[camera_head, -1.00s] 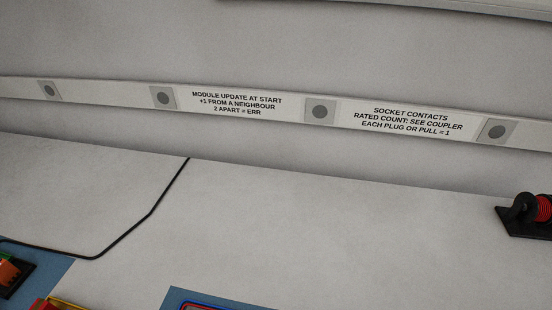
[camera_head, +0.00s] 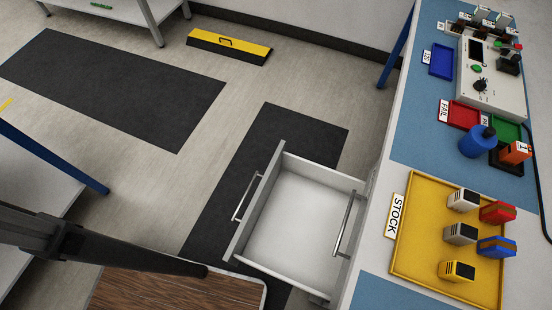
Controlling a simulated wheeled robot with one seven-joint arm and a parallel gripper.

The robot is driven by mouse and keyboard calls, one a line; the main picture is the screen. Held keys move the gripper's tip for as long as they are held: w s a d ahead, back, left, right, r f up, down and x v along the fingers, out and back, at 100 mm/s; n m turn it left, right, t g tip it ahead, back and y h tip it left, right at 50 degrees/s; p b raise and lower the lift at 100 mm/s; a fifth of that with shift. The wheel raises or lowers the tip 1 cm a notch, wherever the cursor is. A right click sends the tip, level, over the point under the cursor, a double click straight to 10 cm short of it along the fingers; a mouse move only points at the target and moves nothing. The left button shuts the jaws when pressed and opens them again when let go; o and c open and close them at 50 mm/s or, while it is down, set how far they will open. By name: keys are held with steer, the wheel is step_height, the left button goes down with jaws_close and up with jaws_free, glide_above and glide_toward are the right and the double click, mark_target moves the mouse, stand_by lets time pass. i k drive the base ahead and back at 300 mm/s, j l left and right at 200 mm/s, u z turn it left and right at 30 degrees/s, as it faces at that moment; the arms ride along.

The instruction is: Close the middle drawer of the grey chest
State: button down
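A pale grey drawer (camera_head: 290,228) stands pulled well out, to the left, from under the bench at the right. It is empty, and its front panel carries a long metal handle (camera_head: 248,197). A second metal handle (camera_head: 347,222) shows above its inner end, on the chest front (camera_head: 370,183) close under the bench edge. Most of the chest is hidden below the bench top, so I cannot see any lower drawers.
The bench holds a yellow stock tray (camera_head: 405,243) with several small blocks, and red and green trays. A wood-topped surface (camera_head: 170,292) lies at the bottom left. Dark mats (camera_head: 110,88) cover parts of the floor. A yellow-and-black box (camera_head: 230,46) stands at the back.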

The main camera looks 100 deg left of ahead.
mark_target(289, 231)
steer(key=k+l+u, duration=0.1)
steer(key=u, duration=0.3)
steer(key=k+u, duration=0.55)
steer(key=u, duration=0.25)
steer(key=k+j+u, duration=0.1)
steer(key=u, duration=0.35)
steer(key=k+j, duration=0.05)
steer(key=k, duration=0.05)
